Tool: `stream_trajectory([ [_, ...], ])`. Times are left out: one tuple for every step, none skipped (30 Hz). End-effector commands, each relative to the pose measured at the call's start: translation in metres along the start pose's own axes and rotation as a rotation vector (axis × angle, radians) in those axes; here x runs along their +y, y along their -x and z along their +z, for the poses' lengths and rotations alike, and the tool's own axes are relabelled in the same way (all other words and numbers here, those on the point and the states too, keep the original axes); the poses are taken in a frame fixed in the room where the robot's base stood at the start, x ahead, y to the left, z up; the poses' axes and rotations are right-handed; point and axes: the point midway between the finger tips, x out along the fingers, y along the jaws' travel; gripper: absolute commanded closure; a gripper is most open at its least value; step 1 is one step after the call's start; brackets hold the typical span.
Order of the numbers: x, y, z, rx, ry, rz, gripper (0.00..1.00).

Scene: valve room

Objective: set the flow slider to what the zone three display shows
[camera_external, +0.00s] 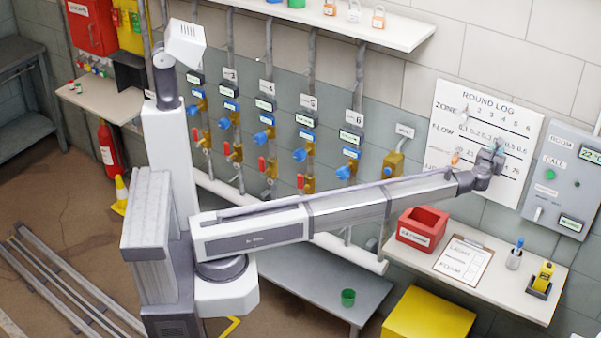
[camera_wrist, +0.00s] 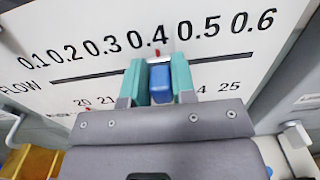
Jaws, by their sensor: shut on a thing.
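The round log board (camera_external: 480,112) hangs on the right wall, with ZONE, FLOW and a lower row of numbers. In the wrist view its flow scale (camera_wrist: 90,45) runs from 0.1 to 0.6 above a dark slot line. My gripper (camera_external: 497,148) is at the board, its teal fingers (camera_wrist: 157,84) shut on the blue flow slider (camera_wrist: 159,82). A small red pointer (camera_wrist: 157,52) stands just above the slider, under or very near 0.4. The zone three display (camera_external: 229,92) seems to be on the pipe tagged 3; its reading is too small to tell.
A shelf below the board bears a red bin (camera_external: 422,228), a clipboard (camera_external: 463,260), a pen cup (camera_external: 514,259) and a yellow device (camera_external: 543,277). A room panel (camera_external: 567,180) is right of the board. Several valve pipes line the wall to the left.

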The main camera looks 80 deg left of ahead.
Motion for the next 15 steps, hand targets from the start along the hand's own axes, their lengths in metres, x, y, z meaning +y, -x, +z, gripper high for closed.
stream_trajectory([
  [0.0002, 0.0007, -0.0011, 0.002, 0.002, 0.0, 1.0],
  [0.0001, 0.0007, -0.0011, 0.002, 0.002, -0.001, 1.0],
  [0.0001, 0.0008, -0.0012, 0.002, 0.002, -0.001, 1.0],
  [-0.0001, 0.0008, -0.0013, 0.002, 0.002, -0.001, 1.0],
  [-0.0001, 0.0008, -0.0013, 0.002, 0.002, -0.001, 1.0],
  [-0.0001, 0.0008, -0.0013, 0.002, 0.002, -0.001, 1.0],
  [-0.0002, 0.0008, -0.0013, 0.002, 0.002, -0.001, 1.0],
  [-0.0002, 0.0008, -0.0012, 0.002, 0.003, -0.001, 1.0],
  [-0.0002, 0.0008, -0.0012, 0.002, 0.003, -0.001, 0.73],
  [-0.0002, 0.0008, -0.0012, 0.002, 0.003, -0.001, 0.7],
  [-0.0001, 0.0008, -0.0012, 0.002, 0.003, -0.001, 0.67],
  [-0.0001, 0.0008, -0.0011, 0.002, 0.002, -0.001, 0.63],
  [-0.0001, 0.0008, -0.0011, 0.002, 0.002, -0.001, 0.6],
  [-0.0001, 0.0008, -0.0011, 0.002, 0.002, -0.001, 0.57],
  [-0.0001, 0.0007, -0.0011, 0.002, 0.002, -0.001, 0.53],
])
